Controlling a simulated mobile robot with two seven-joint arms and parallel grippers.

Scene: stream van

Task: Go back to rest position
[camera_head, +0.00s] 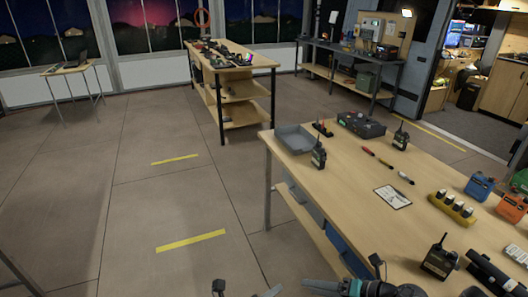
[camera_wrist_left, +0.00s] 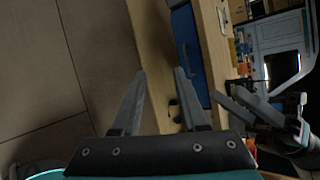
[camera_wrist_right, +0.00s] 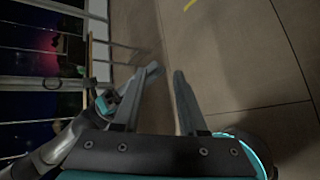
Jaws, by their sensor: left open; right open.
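My left gripper (camera_wrist_left: 160,72) is open in the left wrist view, with nothing between its fingers. Its fingers point along the floor and the side of the workbench. My right gripper (camera_wrist_right: 167,71) is open and empty in the right wrist view, over bare floor. In the head view, parts of both grippers show at the bottom edge, low beside the near workbench (camera_head: 330,165); most of the left one is cut off. Each wrist view also shows part of my other arm.
The workbench carries a grey tray (camera_head: 294,138), radios, markers and a yellow battery holder (camera_head: 452,208). A blue drawer (camera_wrist_left: 188,52) shows below its top. Another bench (camera_head: 235,58) stands farther back. The floor (camera_head: 130,180) to the left is clear, with yellow strips.

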